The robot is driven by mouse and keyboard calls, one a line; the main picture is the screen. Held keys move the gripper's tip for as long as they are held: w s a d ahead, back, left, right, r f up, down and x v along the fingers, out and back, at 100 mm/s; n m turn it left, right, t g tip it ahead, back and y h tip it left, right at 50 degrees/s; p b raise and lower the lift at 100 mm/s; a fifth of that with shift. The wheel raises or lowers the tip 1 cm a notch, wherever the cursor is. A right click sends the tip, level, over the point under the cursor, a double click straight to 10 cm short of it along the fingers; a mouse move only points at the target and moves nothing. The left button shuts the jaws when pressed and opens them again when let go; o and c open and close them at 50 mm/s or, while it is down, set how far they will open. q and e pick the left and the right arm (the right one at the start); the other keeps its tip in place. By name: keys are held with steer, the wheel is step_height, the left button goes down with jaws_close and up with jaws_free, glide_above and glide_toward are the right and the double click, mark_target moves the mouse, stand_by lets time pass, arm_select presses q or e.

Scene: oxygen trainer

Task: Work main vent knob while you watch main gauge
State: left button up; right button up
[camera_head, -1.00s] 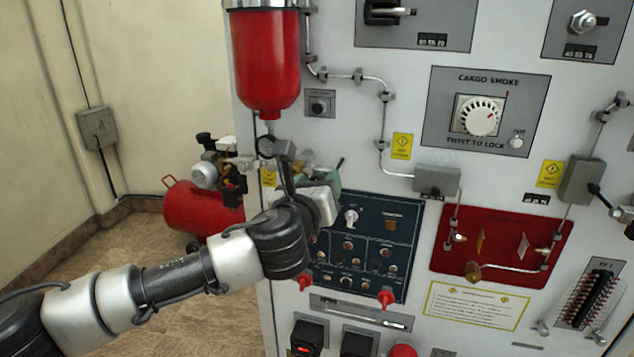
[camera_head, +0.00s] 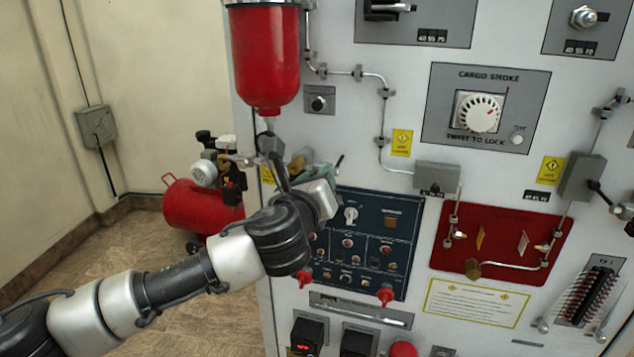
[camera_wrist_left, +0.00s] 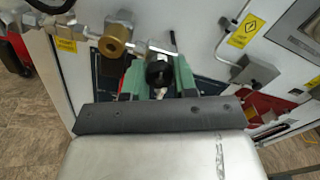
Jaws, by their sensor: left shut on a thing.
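My left gripper (camera_wrist_left: 158,80) has green fingers shut on a black round knob (camera_wrist_left: 159,73), seen from behind in the left wrist view. The pictures do not show a label that confirms it as the main vent knob. In the head view, my left wrist and the green gripper (camera_head: 318,172) are at the left side of the panel, below the red cylinder, and the knob is hidden there. No gauge face can be read now; a dark part of my wrist covers the spot below the cylinder. My right gripper is not in view.
Brass fittings (camera_wrist_left: 112,46) and a pipe run close beside the gripper. A red cylinder (camera_head: 264,60) hangs above my wrist. The dark blue switch panel (camera_head: 395,235) lies just right and below. A red compressor (camera_head: 195,207) stands on the floor behind.

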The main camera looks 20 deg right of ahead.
arm_select(q)
steer(key=n, duration=0.4)
steer(key=shift+n, duration=0.3)
steer(key=shift+r+n, duration=0.1)
steer(key=shift+n, duration=1.9)
steer(key=o, duration=0.9)
steer(key=shift+b, duration=0.3)
steer(key=b+v, duration=0.2)
steer(key=v, duration=0.9)
steer(key=shift+w+b, duration=0.1)
steer(key=shift+b, duration=0.2)
